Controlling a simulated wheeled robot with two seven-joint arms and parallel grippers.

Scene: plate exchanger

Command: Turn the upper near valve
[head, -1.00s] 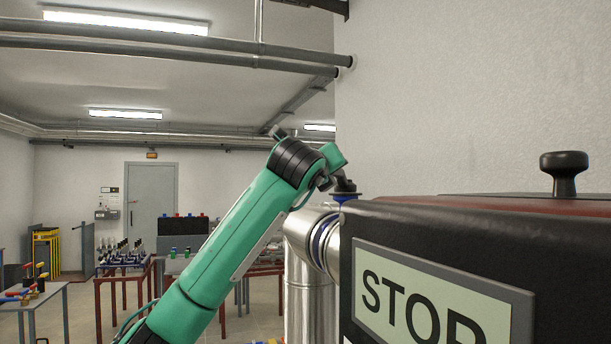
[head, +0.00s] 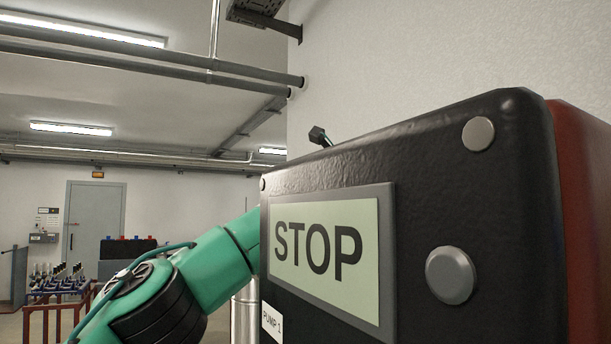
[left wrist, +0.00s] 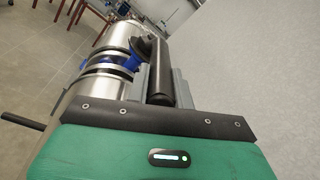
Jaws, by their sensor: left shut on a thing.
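In the left wrist view, the grey fingers of my left gripper (left wrist: 161,72) are closed around a thick black valve handle (left wrist: 159,88). The handle lies lengthwise between them. A blue valve part (left wrist: 130,62) shows at the handle's far end, beside shiny metal pipes (left wrist: 112,89). In the head view, my green left arm reaches behind the black STOP box, which hides the gripper and the valve. My right gripper is in neither view.
The black STOP box (head: 420,150) fills the right of the head view, close in front. A pale wall (head: 420,50) stands behind it. A thin black rod (left wrist: 22,121) juts out at left in the wrist view. Tables with fittings (head: 58,284) stand far back left.

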